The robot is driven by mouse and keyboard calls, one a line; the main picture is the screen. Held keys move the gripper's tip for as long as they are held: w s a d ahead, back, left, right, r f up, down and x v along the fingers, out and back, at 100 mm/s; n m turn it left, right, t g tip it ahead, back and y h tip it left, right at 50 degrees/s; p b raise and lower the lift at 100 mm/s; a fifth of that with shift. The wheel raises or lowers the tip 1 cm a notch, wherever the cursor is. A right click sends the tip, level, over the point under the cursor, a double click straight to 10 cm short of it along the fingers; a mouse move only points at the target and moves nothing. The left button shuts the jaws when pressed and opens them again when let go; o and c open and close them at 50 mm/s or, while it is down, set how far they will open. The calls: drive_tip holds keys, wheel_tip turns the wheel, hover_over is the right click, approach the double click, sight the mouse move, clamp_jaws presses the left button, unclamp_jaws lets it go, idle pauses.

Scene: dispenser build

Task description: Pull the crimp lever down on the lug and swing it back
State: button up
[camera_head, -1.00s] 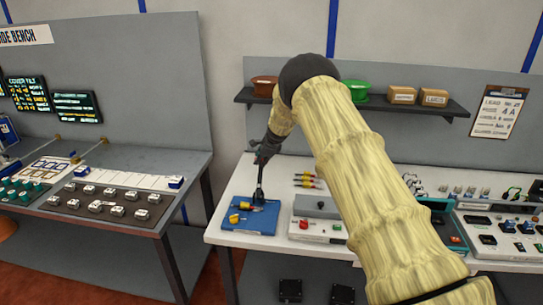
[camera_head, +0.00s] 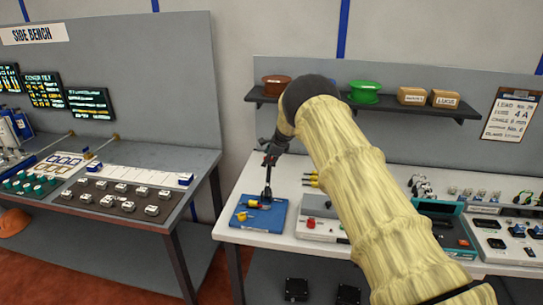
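A blue board (camera_head: 277,223) lies on the left end of the main bench. A dark crimp lever (camera_head: 267,191) stands roughly upright near the board's back. Yellow pieces (camera_head: 252,204) and a small red-and-yellow piece (camera_head: 241,216) sit on the board, left of the lever's foot; which one is the lug is too small to tell. My gripper (camera_head: 269,161) is over the board at the lever's top end. Gripper and lever are both dark and overlap, so contact and finger opening cannot be made out.
A grey unit with a red knob (camera_head: 311,222) stands right of the board. Cables with yellow ends (camera_head: 312,179) lie behind it. My arm hides the bench middle. The side bench (camera_head: 120,226) stands left, across a gap.

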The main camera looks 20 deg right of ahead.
drive_tip(key=shift+o, duration=1.3)
drive_tip(key=shift+w+d+f, duration=0.2)
drive_tip(key=shift+w+f, duration=0.2)
drive_tip(key=shift+f, duration=0.2)
drive_tip(key=shift+w+d+f, duration=0.15)
drive_tip(key=shift+w+f, duration=0.2)
drive_tip(key=shift+f, duration=0.25)
drive_tip(key=shift+w+d, duration=0.1)
drive_tip(key=shift+d, duration=0.1)
drive_tip(key=shift+c, duration=0.8)
drive_tip(key=shift+r, duration=0.2)
drive_tip(key=shift+c, duration=0.5)
drive_tip(key=shift+v, duration=1.15)
drive_tip(key=shift+w+a+f, duration=0.2)
drive_tip(key=shift+f, duration=0.25)
drive_tip(key=shift+v, duration=0.9)
drive_tip(key=a+v, duration=0.1)
drive_tip(key=v, duration=0.8)
drive_tip(key=shift+s+d+r, duration=0.3)
drive_tip(key=shift+s, duration=0.05)
